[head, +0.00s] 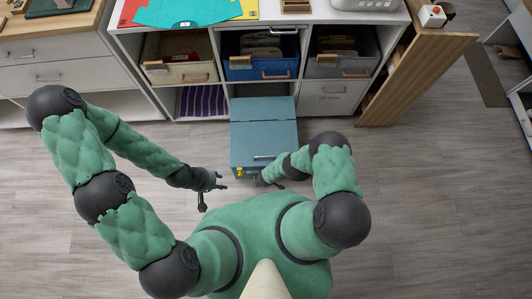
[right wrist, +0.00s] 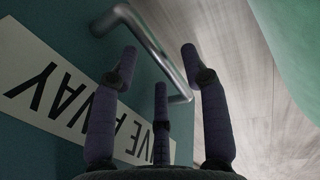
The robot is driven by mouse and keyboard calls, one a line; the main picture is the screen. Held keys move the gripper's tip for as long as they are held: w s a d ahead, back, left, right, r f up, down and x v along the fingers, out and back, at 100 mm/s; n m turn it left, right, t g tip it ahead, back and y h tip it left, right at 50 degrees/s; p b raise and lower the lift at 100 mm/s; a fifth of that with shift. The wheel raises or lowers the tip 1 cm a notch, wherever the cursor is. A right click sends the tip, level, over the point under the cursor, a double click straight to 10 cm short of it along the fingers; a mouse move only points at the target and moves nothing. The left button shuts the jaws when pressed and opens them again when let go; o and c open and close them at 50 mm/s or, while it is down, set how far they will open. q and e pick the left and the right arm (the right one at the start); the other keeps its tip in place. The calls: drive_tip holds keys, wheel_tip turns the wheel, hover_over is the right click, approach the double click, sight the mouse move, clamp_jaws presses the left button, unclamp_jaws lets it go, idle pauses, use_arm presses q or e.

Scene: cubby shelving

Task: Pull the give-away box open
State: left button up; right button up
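The give-away box (head: 264,128) is a teal box at the lower middle cubby, sticking out toward me; its lid looks closed. A small metal handle (head: 264,157) shows at its near edge. In the right wrist view, a white label (right wrist: 50,90) with partly hidden "GIVE AWAY" lettering lies on the teal face, beside a metal bar handle (right wrist: 155,48). My right gripper (right wrist: 160,60) has its fingers spread apart near the bar; I cannot tell whether they touch it. My left gripper (head: 221,182) is open and empty, left of the box's near end.
Cubbies above hold a cream bin (head: 180,73), a blue bin (head: 258,70) and a grey bin (head: 343,68). A purple striped item (head: 203,101) fills a lower cubby. A wooden panel (head: 412,75) stands at the right. The floor is clear on both sides.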

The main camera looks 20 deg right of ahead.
drive_tip(key=shift+r, duration=0.15)
drive_tip(key=shift+s+a+r, duration=0.1)
drive_tip(key=shift+s+r, duration=0.05)
drive_tip(key=shift+r, duration=0.9)
drive_tip(key=shift+s+r, duration=0.15)
drive_tip(key=shift+r, duration=0.9)
wheel_tip(320, 180, up, 7)
drive_tip(key=s, duration=0.1)
drive_tip(key=shift+s+a+r, duration=0.15)
drive_tip(key=shift+s+a, duration=0.05)
drive_tip(key=shift+s, duration=0.1)
drive_tip(key=s+a+r+m+g+y, duration=0.1)
drive_tip(key=a+r+m+g+y, duration=0.15)
drive_tip(key=r+m, duration=0.45)
drive_tip(key=a+r+m+g+y, duration=0.1)
drive_tip(key=a+r+m+y, duration=0.25)
drive_tip(key=r, duration=0.65)
drive_tip(key=s+d+r+m+t, duration=0.1)
drive_tip(key=d+r+m, duration=0.1)
drive_tip(key=r, duration=0.4)
drive_tip(key=s+d+r+m+h, duration=0.1)
drive_tip(key=s+d+r+m, duration=0.1)
drive_tip(key=r+m, duration=0.3)
drive_tip(key=shift+s+d+r+t, duration=0.15)
drive_tip(key=shift+d+r+t, duration=0.2)
drive_tip(key=shift+d+r, duration=0.55)
